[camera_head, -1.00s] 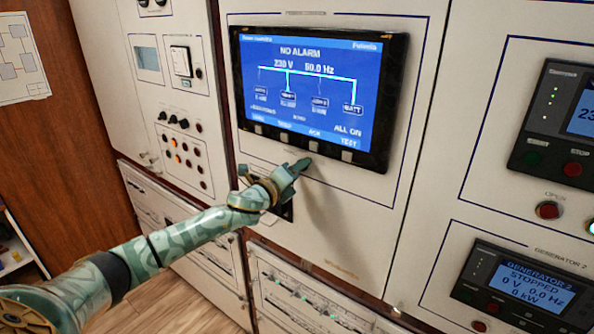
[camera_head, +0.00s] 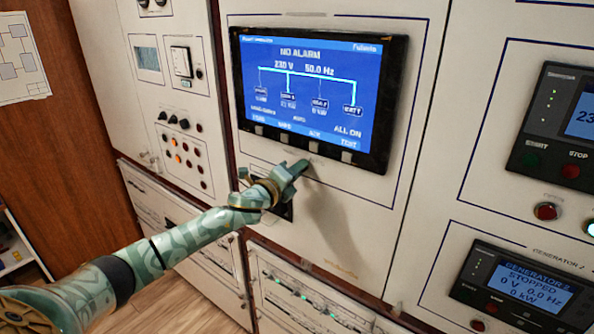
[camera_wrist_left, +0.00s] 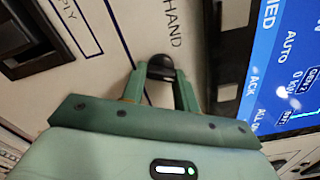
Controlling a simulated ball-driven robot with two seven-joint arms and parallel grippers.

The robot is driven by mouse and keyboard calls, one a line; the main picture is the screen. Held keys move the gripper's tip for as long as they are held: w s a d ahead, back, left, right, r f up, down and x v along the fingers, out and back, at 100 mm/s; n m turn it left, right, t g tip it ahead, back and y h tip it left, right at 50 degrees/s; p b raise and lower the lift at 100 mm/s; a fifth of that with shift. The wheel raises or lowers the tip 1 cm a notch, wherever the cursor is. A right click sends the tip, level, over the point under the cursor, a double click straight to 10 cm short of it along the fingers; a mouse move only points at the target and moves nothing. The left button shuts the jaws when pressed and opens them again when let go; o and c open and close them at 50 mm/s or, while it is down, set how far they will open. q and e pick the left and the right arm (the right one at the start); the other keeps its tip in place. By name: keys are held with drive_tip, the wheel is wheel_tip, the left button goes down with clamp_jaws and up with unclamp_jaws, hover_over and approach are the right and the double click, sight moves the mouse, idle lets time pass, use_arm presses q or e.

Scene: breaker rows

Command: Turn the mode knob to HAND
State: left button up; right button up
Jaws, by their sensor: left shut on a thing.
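The mode knob (camera_wrist_left: 160,66) is a small black knob on the white panel, seen in the left wrist view between my left gripper's two green fingers. My left gripper (camera_wrist_left: 160,82) is shut on it. The printed word HAND (camera_wrist_left: 175,24) stands on the panel just beyond the knob. In the head view my left gripper (camera_head: 299,167) is at the panel just below the display, and it hides the knob there. The exact direction of the knob's pointer cannot be told. My right gripper is in neither view.
A large blue display (camera_head: 318,90) reading NO ALARM sits just above the gripper, with a row of grey buttons along its lower edge. A dark switch (camera_wrist_left: 22,38) is on the panel nearby. Generator panels (camera_head: 520,288) are at the right.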

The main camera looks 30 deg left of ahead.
use_arm(q)
drive_tip(key=shift+r+n+p, duration=0.15)
drive_tip(key=shift+n+p, duration=3.3)
drive_tip(key=shift+n, duration=2.75)
drive_tip(key=o, duration=1)
drive_tip(key=shift+c, duration=0.2)
drive_tip(key=s+a+b, duration=0.1)
drive_tip(key=s, duration=1.5)
drive_tip(key=shift+s+a, duration=0.2)
